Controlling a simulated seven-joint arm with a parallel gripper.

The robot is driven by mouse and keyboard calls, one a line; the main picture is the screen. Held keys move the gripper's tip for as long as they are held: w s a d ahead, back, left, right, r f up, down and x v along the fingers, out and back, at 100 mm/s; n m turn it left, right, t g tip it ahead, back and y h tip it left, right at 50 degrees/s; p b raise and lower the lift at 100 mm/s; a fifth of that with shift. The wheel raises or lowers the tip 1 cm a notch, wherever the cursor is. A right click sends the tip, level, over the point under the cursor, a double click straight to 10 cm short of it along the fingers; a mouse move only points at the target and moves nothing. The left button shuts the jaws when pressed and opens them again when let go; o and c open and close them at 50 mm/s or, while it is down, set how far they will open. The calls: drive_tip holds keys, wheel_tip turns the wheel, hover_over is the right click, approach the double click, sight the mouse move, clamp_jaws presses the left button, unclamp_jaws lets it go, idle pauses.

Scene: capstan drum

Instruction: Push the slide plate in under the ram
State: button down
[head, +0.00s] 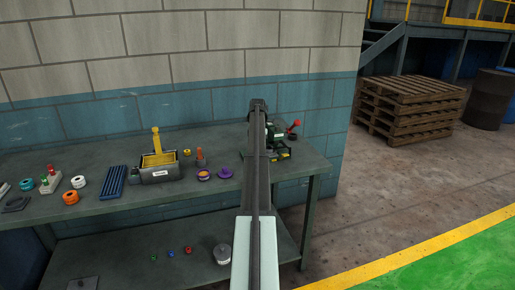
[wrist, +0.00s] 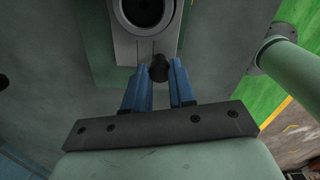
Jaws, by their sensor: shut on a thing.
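In the wrist view the slide plate (wrist: 125,48) is a grey plate with a round dark-centred seat. A black knob (wrist: 158,70) sticks out from its near end. My gripper (wrist: 161,72) has blue fingers, shut on this knob. In the head view a dark green press with a red-knobbed lever (head: 292,125) stands at the right end of the bench, partly hidden behind my arm. My gripper and the slide plate are hidden there. The ram cannot be made out in either view.
The grey-green bench (head: 100,155) runs along a block wall. Left of my arm stand a grey box with a yellow lever (head: 157,160), purple round parts (head: 225,172) and a blue ribbed block (head: 113,182). A green post (wrist: 285,55) rises at right in the wrist view.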

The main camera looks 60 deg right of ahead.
drive_tip(key=shift+s+d, duration=1.7)
drive_tip(key=c, duration=0.9)
unclamp_jaws()
drive_tip(key=shift+c, duration=0.2)
drive_tip(key=shift+r, duration=0.1)
wheel_tip(320, 180, up, 14)
drive_tip(key=shift+f, duration=0.2)
